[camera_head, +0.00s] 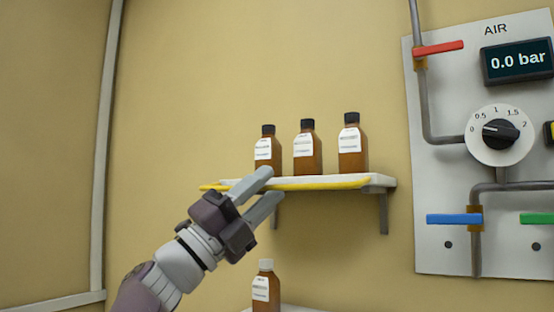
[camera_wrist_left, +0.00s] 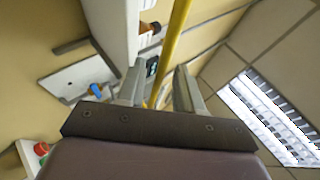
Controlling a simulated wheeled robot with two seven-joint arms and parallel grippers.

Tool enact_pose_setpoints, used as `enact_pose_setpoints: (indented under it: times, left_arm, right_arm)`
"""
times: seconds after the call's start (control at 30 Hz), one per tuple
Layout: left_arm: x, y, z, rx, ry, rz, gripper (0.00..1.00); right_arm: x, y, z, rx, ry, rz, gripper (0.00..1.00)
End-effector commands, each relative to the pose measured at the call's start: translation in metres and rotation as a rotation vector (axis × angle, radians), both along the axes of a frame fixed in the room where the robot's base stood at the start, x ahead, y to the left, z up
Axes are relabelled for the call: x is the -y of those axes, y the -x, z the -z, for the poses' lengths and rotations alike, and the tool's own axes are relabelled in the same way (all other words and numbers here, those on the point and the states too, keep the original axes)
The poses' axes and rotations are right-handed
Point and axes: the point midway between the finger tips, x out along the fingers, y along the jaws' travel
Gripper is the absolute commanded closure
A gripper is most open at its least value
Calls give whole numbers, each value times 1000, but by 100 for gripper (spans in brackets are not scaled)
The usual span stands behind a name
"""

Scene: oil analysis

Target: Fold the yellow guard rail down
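The yellow guard rail (camera_head: 325,183) runs along the front edge of the white shelf (camera_head: 380,179), level with the shelf board and below the bottles. My left gripper (camera_head: 270,185) is at the rail's left part, coming from below left, with its two grey fingers apart. In the left wrist view the rail (camera_wrist_left: 176,30) passes between the open fingers (camera_wrist_left: 158,90), with a gap on each side; I cannot tell whether a finger touches it. The shelf (camera_wrist_left: 112,25) lies to the left of the rail there. My right gripper is not in view.
Three brown bottles with black caps (camera_head: 308,150) stand on the shelf. A white-capped bottle (camera_head: 266,288) stands lower, below the shelf. An air panel (camera_head: 435,240) with valves, a dial and a display reading 0.0 bar is at the right. The wall left of the shelf is clear.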

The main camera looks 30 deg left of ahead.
Motion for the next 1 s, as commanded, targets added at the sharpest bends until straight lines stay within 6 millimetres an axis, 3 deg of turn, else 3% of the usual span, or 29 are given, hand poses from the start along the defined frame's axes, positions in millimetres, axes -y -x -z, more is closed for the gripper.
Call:
enact_pose_setpoints:
  times: [0.03, 0.13, 0.47, 0.5, 0.6, 0.77, 1.0]
  left_arm:
    - [5, -6, -11, 0, 0, 3, 65]
    - [10, -15, -17, -1, 1, 1, 65]
    - [13, -20, -19, 0, 0, -1, 65]
    - [13, -20, -19, 0, 0, -1, 68]
    - [13, -20, -19, 0, 0, -1, 100]
    - [13, -20, -21, -5, 0, -2, 100]
    - [13, -21, -43, -238, -19, -5, 100]
  right_arm:
    - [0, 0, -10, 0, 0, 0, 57]
    - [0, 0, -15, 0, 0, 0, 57]
    - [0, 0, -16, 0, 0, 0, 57]
    - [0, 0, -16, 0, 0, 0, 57]
    - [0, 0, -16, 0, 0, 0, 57]
    - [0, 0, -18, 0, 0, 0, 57]
    - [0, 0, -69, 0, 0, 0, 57]
